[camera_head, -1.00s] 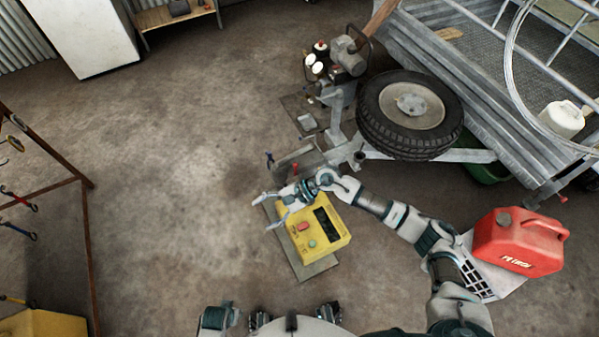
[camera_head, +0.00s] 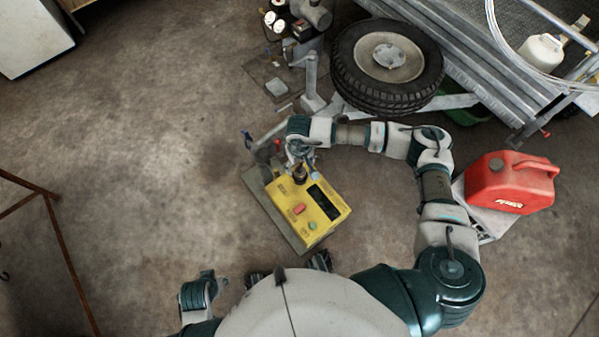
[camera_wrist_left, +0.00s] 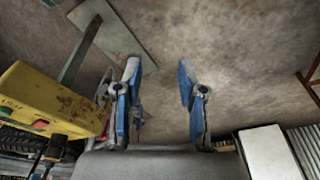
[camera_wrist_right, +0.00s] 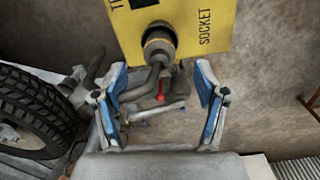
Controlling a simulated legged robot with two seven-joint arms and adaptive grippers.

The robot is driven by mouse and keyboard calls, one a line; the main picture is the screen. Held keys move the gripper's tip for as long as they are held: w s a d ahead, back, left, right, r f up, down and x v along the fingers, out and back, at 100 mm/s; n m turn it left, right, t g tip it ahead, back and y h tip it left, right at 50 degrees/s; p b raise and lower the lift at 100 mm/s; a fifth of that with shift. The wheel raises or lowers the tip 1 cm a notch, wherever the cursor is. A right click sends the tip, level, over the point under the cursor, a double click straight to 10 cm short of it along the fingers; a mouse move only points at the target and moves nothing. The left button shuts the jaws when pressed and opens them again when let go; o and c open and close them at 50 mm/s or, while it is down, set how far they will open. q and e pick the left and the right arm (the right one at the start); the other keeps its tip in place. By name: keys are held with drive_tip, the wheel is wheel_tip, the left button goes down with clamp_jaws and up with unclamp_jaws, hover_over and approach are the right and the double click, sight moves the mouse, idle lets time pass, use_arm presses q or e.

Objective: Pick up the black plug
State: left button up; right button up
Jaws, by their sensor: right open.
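The black plug (camera_wrist_right: 159,40) sits at the socket on the end face of the yellow box (camera_wrist_right: 203,18), beside the printed word SOCKET, with its grey cable bending away below it. In the head view the plug (camera_head: 299,174) shows at the box's upper end, partly covered. My right gripper (camera_wrist_right: 160,70) is open, its blue fingers on either side of the plug and cable, apart from them. In the head view the right gripper (camera_head: 301,156) is just above the plug. My left gripper (camera_wrist_left: 159,72) is open and empty, with the yellow box (camera_wrist_left: 50,98) off to its left.
The yellow box is on a stand with a flat grey base plate (camera_head: 254,183). A trailer wheel (camera_head: 388,65) and a compressor stand behind it. A red petrol can (camera_head: 508,183) is to the right.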

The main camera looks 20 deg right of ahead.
sight(300, 168)
drive_tip(key=shift+a+f, duration=0.35)
drive_tip(key=shift+f, duration=0.4)
drive_tip(key=f, duration=0.2)
drive_tip(key=d+f+b, duration=0.1)
drive_tip(key=f, duration=0.1)
drive_tip(key=shift+w+d+f, duration=0.2)
drive_tip(key=shift+f, duration=0.2)
drive_tip(key=shift+d+f, duration=0.1)
drive_tip(key=shift+f, duration=0.25)
drive_tip(key=shift+a+r, duration=0.15)
drive_tip(key=shift+a, duration=0.3)
drive_tip(key=shift+c, duration=0.2)
drive_tip(key=shift+a, duration=0.3)
drive_tip(key=c, duration=1.2)
drive_tip(key=shift+d, duration=0.55)
drive_tip(key=shift+c, duration=0.2)
drive_tip(key=shift+a+r, duration=0.2)
drive_tip(key=shift+r, duration=0.25)
wheel_tip(300, 168, up, 3)
drive_tip(key=shift+w+a+f+p, duration=0.1)
drive_tip(key=shift+a+p, duration=0.05)
drive_tip(key=shift+p, duration=0.2)
use_arm(q)
drive_tip(key=shift+p+x, duration=0.7)
drive_tip(key=shift+x, duration=0.7)
use_arm(e)
drive_tip(key=s+r, duration=0.1)
drive_tip(key=s, duration=1.5)
drive_tip(key=shift+r, duration=0.15)
